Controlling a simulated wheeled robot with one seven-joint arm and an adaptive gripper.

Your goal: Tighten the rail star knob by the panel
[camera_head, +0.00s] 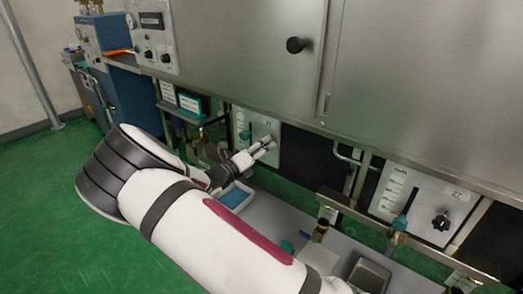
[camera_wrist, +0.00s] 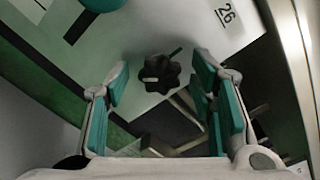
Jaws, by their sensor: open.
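In the wrist view a black star knob (camera_wrist: 160,74) with a light pointer line sits on a pale panel (camera_wrist: 205,50) marked 26. My gripper (camera_wrist: 160,85) is open, with teal pads left and right of the knob and clear gaps on both sides. I cannot tell how near the fingertips are to it in depth. In the head view my gripper (camera_head: 262,148) is in front of the left scale panel (camera_head: 270,128) and hides the knob there. A second black star knob (camera_head: 441,219) is on the right scale panel (camera_head: 425,205), away from my gripper.
A large steel cabinet (camera_head: 400,80) with a black round handle (camera_head: 295,45) overhangs the panels. Below lie a blue-lined tray (camera_head: 235,197), a brass-coloured cup (camera_head: 320,231) and a grey metal box (camera_head: 370,274). Pipes and a rail (camera_head: 400,238) run near the right panel.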

